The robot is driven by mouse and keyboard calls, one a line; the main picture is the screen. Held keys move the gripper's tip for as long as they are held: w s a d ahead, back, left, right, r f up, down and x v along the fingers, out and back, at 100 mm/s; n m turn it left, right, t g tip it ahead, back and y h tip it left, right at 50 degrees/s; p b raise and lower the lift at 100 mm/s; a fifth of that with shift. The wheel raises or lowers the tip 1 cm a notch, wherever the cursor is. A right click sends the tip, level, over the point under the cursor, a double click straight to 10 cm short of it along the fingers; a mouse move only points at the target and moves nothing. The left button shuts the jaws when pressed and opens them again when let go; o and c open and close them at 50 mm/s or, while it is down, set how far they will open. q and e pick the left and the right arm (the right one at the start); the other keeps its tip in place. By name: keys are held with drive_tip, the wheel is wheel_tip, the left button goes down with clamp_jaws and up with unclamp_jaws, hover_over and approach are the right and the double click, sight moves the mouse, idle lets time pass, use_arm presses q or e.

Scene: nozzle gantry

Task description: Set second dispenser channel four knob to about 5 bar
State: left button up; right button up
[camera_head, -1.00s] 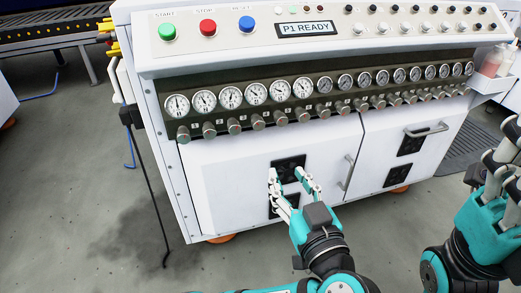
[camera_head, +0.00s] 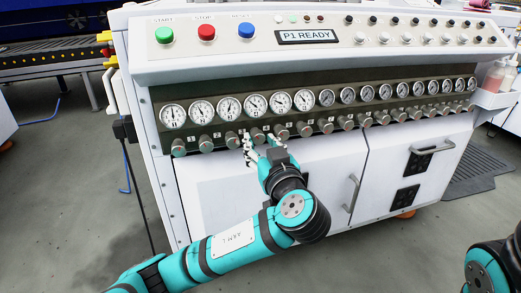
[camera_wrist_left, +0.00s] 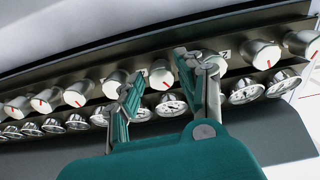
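A row of grey knobs runs below the gauges on the white machine's front. The fourth knob from the left (camera_head: 257,135) is partly covered by my left gripper (camera_head: 261,143). In the left wrist view, which shows the row upside down, this knob (camera_wrist_left: 160,75) lies between the spread fingers of the left gripper (camera_wrist_left: 157,75). The fingers look open around it; contact cannot be told. Its red mark shows, but the setting cannot be read. The fourth gauge (camera_head: 255,104) sits above it; its reading is too small. My right gripper is out of view.
Neighbouring knobs stand close on both sides, such as the third knob (camera_head: 231,140) and fifth knob (camera_head: 281,131). A display reads P1 READY (camera_head: 307,36). Cabinet doors with a handle (camera_head: 352,193) lie below. Open floor is at the left.

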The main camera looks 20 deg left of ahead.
use_arm(q)
drive_tip(key=shift+w+a, duration=0.25)
drive_tip(key=shift+w, duration=0.1)
drive_tip(key=shift+c, duration=0.5)
